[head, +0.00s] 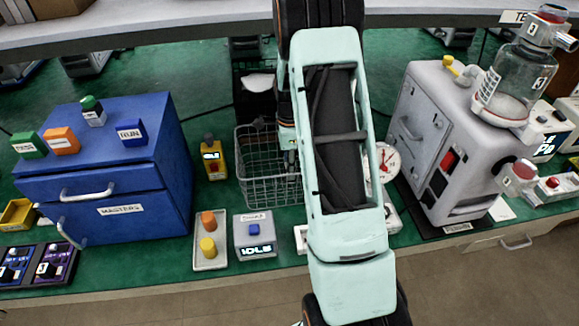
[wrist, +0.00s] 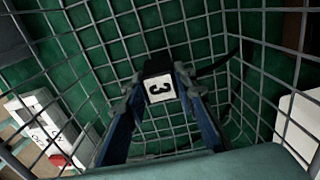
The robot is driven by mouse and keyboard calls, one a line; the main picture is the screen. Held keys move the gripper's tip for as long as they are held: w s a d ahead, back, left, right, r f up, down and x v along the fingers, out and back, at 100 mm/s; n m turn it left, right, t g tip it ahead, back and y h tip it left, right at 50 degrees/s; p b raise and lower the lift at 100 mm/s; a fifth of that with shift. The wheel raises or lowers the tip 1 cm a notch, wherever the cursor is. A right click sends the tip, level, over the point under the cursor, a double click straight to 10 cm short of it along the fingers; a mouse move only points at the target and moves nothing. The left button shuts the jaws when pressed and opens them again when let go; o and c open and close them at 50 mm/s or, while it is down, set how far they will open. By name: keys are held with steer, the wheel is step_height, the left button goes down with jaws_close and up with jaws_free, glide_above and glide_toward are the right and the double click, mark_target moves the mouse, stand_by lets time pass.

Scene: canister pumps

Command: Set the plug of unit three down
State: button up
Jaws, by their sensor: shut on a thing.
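In the wrist view, my gripper (wrist: 158,84) is shut on the plug of unit three (wrist: 161,89), a small black block with a white face marked "3". A dark cord seems to run from near the plug to the right. The wires of a mesh basket (wrist: 125,32) surround my fingers and the plug. I cannot tell whether the plug touches the basket's bottom. In the head view the wire basket (head: 268,190) stands on the green bench, left of my arm. My arm hides the plug and most of my gripper there.
A blue drawer cabinet (head: 105,180) with several coloured blocks on top stands left of the basket. A yellow device (head: 212,160), a small tray (head: 210,258) and a box reading "IDLE" (head: 255,235) are near the basket. A grey pump machine (head: 440,140) stands to the right.

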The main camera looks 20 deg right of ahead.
steer(key=o, duration=1.2)
steer(key=shift+f, duration=0.1)
steer(key=shift+c, duration=0.2)
step_height(320, 180, up, 12)
steer(key=shift+r, duration=0.2)
